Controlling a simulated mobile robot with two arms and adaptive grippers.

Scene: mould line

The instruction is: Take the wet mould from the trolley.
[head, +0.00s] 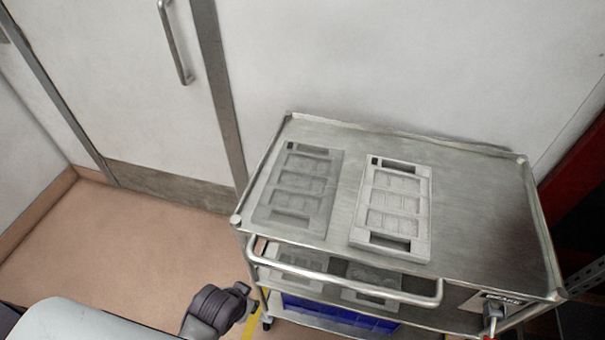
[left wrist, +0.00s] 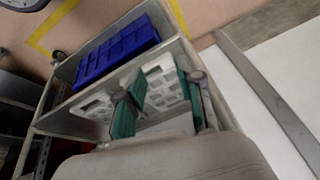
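Two moulds lie flat side by side on the top of the steel trolley (head: 470,225). The left mould (head: 297,189) is darker grey, which may be the wet look; the right mould (head: 392,207) is paler and drier looking. My left gripper (head: 246,298) is low at the trolley's front left corner, below the top and apart from both moulds. In the left wrist view its green-padded fingers (left wrist: 158,100) are spread and nothing is held between them. Pale moulds (left wrist: 165,82) on a lower shelf show behind the fingers. My right gripper is not in view.
A push handle (head: 345,277) runs along the trolley's front edge. More moulds (head: 300,262) lie on the shelf beneath, above a blue crate (head: 335,312). A wall stands behind, with a door (head: 130,90) at the left. Floor (head: 150,240) is clear left of the trolley.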

